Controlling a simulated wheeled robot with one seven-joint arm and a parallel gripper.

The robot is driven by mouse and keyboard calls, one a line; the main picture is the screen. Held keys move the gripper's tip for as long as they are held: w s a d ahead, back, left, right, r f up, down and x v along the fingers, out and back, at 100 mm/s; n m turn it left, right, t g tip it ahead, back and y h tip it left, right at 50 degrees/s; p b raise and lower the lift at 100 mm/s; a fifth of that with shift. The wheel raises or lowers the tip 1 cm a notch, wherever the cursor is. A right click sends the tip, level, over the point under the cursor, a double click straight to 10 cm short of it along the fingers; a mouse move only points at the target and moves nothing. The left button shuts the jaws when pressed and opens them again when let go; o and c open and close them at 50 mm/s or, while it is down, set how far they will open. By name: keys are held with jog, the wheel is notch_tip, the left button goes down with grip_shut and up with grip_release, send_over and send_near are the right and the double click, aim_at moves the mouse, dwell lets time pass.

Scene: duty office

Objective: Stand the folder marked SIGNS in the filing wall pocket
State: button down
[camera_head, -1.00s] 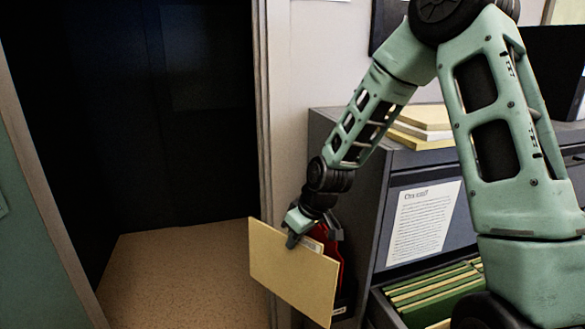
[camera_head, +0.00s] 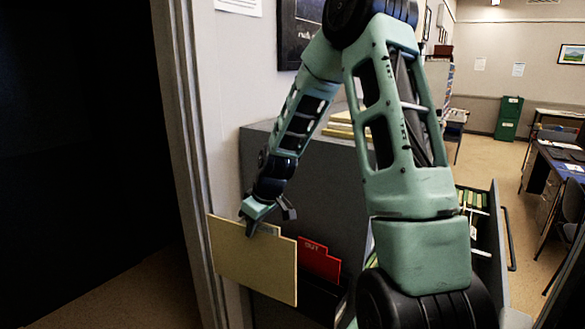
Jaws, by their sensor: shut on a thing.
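My gripper (camera_head: 263,217) is shut on the top edge of a cream folder (camera_head: 252,264), near its tab. The folder hangs upright, tilted down to the right, with its broad face towards me. Its tab is mostly behind the fingers and I cannot read the mark. A red card marked OUT (camera_head: 319,261) stands behind and right of the folder, low beside the grey cabinet. A dark holder (camera_head: 318,297) shows beneath the red card. It may be the wall pocket; the folder and my arm hide much of it. The folder appears in front of it, not inside.
A door frame (camera_head: 183,130) and dark doorway lie close on the left. The grey cabinet (camera_head: 345,165) has papers on top and an open drawer of green files (camera_head: 473,199) at right. Desks and chairs (camera_head: 555,180) stand farther right, with open floor between.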

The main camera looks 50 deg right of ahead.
jog(key=s+d+r+m+p, duration=0.1)
jog(key=s+d+r+p, duration=0.4)
jog(key=d+r, duration=0.6)
notch_tip(320, 180, down, 22)
jog(key=b, duration=1.8)
jog(key=shift+d+t+h, duration=0.3)
jog(key=shift+s, duration=0.1)
jog(key=c, duration=1.5)
grip_release()
notch_tip(320, 180, up, 7)
jog(key=p, duration=0.5)
